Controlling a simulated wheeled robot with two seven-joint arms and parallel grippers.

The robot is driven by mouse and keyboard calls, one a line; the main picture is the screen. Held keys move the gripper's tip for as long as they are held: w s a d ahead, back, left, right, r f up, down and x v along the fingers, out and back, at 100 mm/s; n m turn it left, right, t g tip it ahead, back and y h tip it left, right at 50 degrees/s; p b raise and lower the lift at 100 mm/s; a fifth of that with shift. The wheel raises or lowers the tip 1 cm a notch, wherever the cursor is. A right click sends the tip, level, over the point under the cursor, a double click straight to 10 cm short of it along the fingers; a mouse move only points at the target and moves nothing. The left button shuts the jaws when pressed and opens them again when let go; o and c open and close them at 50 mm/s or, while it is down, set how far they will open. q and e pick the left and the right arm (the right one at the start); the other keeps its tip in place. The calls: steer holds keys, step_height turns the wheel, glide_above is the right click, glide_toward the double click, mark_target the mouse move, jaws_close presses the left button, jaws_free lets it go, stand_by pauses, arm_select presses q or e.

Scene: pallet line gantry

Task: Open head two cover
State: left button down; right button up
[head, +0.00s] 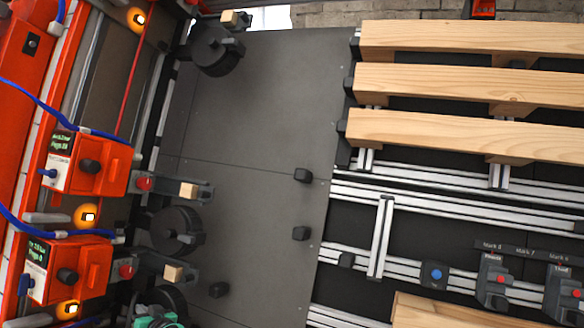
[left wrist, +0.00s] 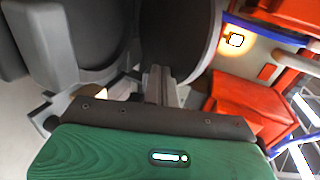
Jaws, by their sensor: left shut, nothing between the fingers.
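Orange head units with small screens line the left of the head view: one in the middle (head: 100,165) and one below it (head: 72,268). Dark round parts, perhaps covers, sit beside them: one at the top (head: 212,48), one lower (head: 177,231), and one at the bottom edge. I cannot read which head is two. My left gripper shows its green body at the bottom of the head view. In the left wrist view my left gripper (left wrist: 160,84) is shut and empty, close to large dark rounded surfaces (left wrist: 190,35). Contact is unclear. My right gripper is out of view.
A dark flat plate (head: 255,110) with small black blocks fills the middle. Pale wooden boards (head: 460,85) lie at the upper right above metal rails (head: 385,235). Blue cables (head: 25,100) and lit amber lamps (head: 86,216) are near the heads.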

mark_target(130, 311)
arm_select(q)
steer(key=shift+s+a+r+p, duration=0.25)
steer(key=shift+a+p, duration=0.15)
steer(key=shift+a, duration=0.15)
steer(key=shift+s+a+r+p, duration=0.1)
steer(key=shift+a+r+p, duration=0.1)
steer(key=shift+a+p, duration=0.3)
steer(key=shift+s+a+r+p, duration=0.1)
steer(key=shift+a+r+p, duration=0.05)
steer(key=shift+a+p, duration=0.35)
steer(key=shift+a, duration=0.15)
steer(key=shift+a+r+p, duration=0.25)
steer(key=shift+a+p, duration=0.4)
steer(key=shift+a, duration=0.5)
